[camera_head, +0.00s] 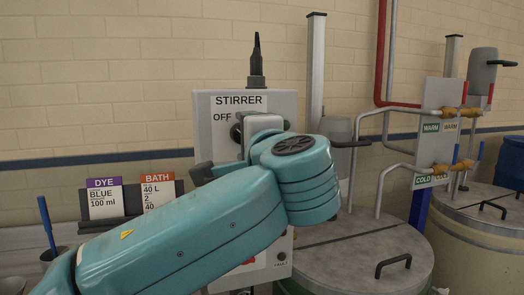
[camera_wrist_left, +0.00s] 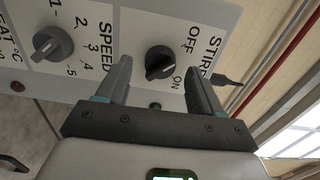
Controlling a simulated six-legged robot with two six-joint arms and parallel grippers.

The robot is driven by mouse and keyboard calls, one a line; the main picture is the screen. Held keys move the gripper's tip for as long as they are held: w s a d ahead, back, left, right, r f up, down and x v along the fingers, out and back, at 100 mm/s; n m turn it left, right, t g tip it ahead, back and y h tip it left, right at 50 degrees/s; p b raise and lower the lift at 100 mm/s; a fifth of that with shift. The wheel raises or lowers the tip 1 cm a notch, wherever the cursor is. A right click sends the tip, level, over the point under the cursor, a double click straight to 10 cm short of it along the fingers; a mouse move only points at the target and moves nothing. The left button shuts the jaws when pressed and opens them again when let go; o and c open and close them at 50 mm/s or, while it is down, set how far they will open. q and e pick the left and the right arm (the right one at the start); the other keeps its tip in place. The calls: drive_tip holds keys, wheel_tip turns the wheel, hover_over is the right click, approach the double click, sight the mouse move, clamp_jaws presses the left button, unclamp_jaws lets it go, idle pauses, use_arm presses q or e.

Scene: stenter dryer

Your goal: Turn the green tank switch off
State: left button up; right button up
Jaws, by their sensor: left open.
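A grey control panel labelled STIRRER (camera_head: 278,125) stands in the middle of the head view. My left arm covers much of it there, including its switch. In the left wrist view the dark stirrer switch knob (camera_wrist_left: 160,62) shows on the panel (camera_wrist_left: 125,22), between OFF and ON. Which mark it points to is not clear. My left gripper (camera_wrist_left: 158,70) is open and empty, with its fingers on either side of the knob in the picture. Whether they touch it cannot be told. My right gripper is not in view.
A SPEED knob (camera_wrist_left: 53,44) sits beside the switch. A lidded tank (camera_head: 350,252) stands right of the panel, and another lidded tank (camera_head: 470,210) farther right. Pipes and WARM/COLD valves rise between them. DYE and BATH cards (camera_head: 104,198) stand at the left.

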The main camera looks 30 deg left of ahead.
use_arm(q)
drive_tip(key=b+v, duration=0.1)
drive_tip(key=v, duration=1.3)
drive_tip(key=shift+s+d, duration=0.25)
drive_tip(key=shift+s, duration=0.05)
